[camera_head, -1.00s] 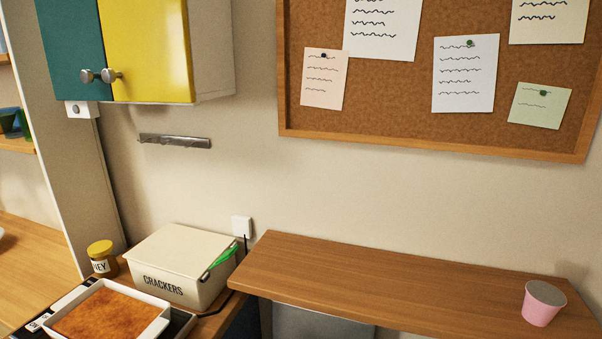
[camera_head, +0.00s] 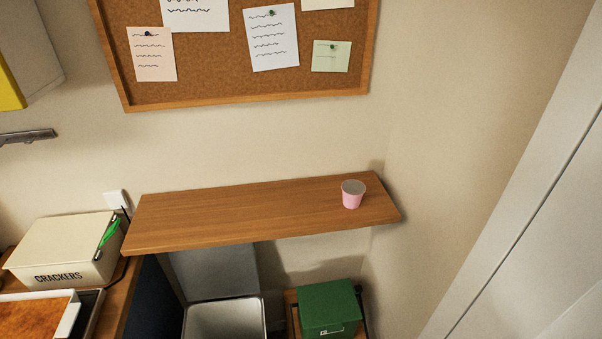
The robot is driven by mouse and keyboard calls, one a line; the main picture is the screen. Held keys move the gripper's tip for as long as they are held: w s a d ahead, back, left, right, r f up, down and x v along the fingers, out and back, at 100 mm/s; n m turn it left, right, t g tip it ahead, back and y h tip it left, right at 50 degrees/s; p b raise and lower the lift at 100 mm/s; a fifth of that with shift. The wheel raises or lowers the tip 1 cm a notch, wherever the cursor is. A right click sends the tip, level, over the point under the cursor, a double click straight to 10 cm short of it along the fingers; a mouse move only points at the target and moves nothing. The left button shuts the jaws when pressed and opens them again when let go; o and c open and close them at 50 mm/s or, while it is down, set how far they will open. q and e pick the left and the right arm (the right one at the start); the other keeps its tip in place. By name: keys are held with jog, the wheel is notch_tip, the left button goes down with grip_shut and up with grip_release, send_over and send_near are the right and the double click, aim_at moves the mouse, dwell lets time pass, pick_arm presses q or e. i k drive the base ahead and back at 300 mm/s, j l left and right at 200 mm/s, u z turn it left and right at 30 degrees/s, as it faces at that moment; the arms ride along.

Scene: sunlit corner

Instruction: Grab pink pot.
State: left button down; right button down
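The pink pot (camera_head: 352,200) is a small cup-like pot with a greyish top. It stands upright near the right end of a wooden wall shelf (camera_head: 230,213). Nothing touches it and nothing hides it from the front. Neither of my grippers shows in the head view.
A cream crackers box (camera_head: 58,252) and a baking dish (camera_head: 64,310) stand on the counter at left. Below the shelf are an open grey bin (camera_head: 225,318) and a green box (camera_head: 328,308). The rest of the shelf is bare. A white door (camera_head: 535,215) is at right.

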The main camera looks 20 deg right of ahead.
aim_at(352, 191)
jog(key=z, duration=1.25)
